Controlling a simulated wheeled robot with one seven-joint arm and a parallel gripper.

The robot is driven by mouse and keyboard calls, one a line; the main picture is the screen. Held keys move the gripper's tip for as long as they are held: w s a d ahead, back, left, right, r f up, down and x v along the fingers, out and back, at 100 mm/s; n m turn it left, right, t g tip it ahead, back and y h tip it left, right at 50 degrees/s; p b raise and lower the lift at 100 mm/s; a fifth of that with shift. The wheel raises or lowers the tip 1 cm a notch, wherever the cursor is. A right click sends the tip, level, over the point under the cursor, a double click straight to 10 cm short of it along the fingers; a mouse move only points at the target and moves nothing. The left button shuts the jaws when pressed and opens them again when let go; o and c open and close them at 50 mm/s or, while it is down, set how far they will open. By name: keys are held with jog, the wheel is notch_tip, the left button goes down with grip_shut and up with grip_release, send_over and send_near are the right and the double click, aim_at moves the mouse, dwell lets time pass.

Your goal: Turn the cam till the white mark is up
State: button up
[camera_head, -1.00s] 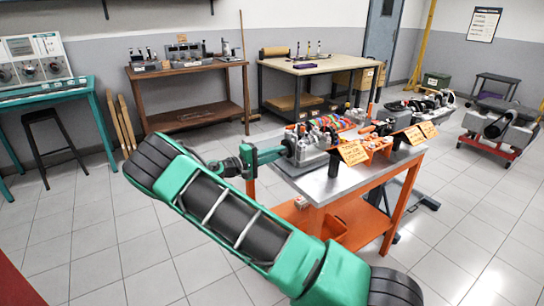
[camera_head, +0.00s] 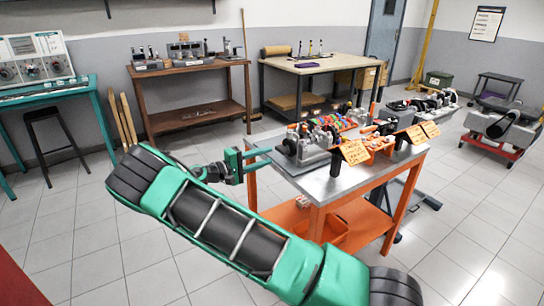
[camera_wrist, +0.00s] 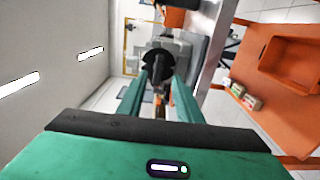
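The grey metal cam fixture (camera_head: 312,148) stands at the near left end of the steel-topped bench. In the wrist view a dark round part with a bar across it (camera_wrist: 157,66), apparently the cam's end, faces me between the finger lines. I cannot make out a white mark on it. My green gripper (camera_head: 267,158) is just left of the fixture, a short gap away, pointing at it. In the wrist view my gripper (camera_wrist: 161,84) has its two fingers apart, with nothing clearly held between them.
The bench (camera_head: 335,187) has an orange frame and lower shelf, with an orange bin (camera_wrist: 290,62) on the shelf. Orange sign cards (camera_head: 354,152) and engine parts stand along its top. A brown table (camera_head: 190,119) is behind.

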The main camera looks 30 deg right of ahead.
jog(key=shift+a, duration=2.35)
jog(key=shift+d, duration=0.1)
jog(key=s+d+r+m+g+y, duration=0.25)
jog(key=s+d+y, duration=0.35)
jog(key=s, duration=0.4)
jog(key=s+d+r+m+g+y, duration=0.1)
jog(key=s+d+m+g+y, duration=0.15)
jog(key=s+d+y, duration=0.45)
jog(key=s+a+r+t+y, duration=0.1)
jog(key=s+a, duration=0.2)
jog(key=s, duration=0.6)
jog(key=s+a+r+m+t+y, duration=0.1)
jog(key=s+a+t+y, duration=0.1)
jog(key=s, duration=0.8)
jog(key=s+a+r+t+y, duration=0.1)
jog(key=s+a+y, duration=0.1)
jog(key=s+a, duration=0.3)
jog(key=shift+s+r+m, duration=0.35)
jog(key=shift+s+m, duration=0.05)
jog(key=shift+s, duration=1.8)
